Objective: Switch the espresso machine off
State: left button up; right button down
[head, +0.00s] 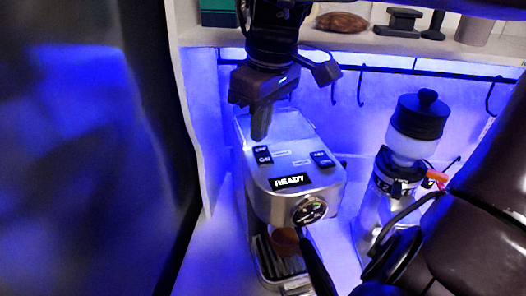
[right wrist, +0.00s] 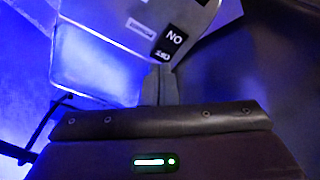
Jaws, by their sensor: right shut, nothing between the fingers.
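The silver espresso machine (head: 287,150) stands in the cabinet. In the right wrist view the switch (right wrist: 169,44) shows ON upside down, with what looks like OFF at the end nearer my fingers. My right gripper (head: 261,132) points down just behind the switch, shut and empty. In the right wrist view its fingertips (right wrist: 161,70) are close to the switch's OFF end; contact cannot be told. My left gripper is not in view.
A second black switch (head: 322,159) is on the right of the top. A coffee grinder (head: 412,130) stands to the right. A hook rail (head: 385,71) and a loaded shelf (head: 375,42) are behind. A black portafilter handle (head: 318,265) sticks out in front.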

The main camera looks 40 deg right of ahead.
aim_at(261, 147)
jog(key=shift+f+b, duration=0.8)
jog(key=shift+f, duration=0.1)
jog(key=shift+r, duration=0.15)
notch_tip(261, 147, up, 7)
jog(key=p, duration=0.5)
jog(key=shift+p, duration=0.4)
dwell(0.6)
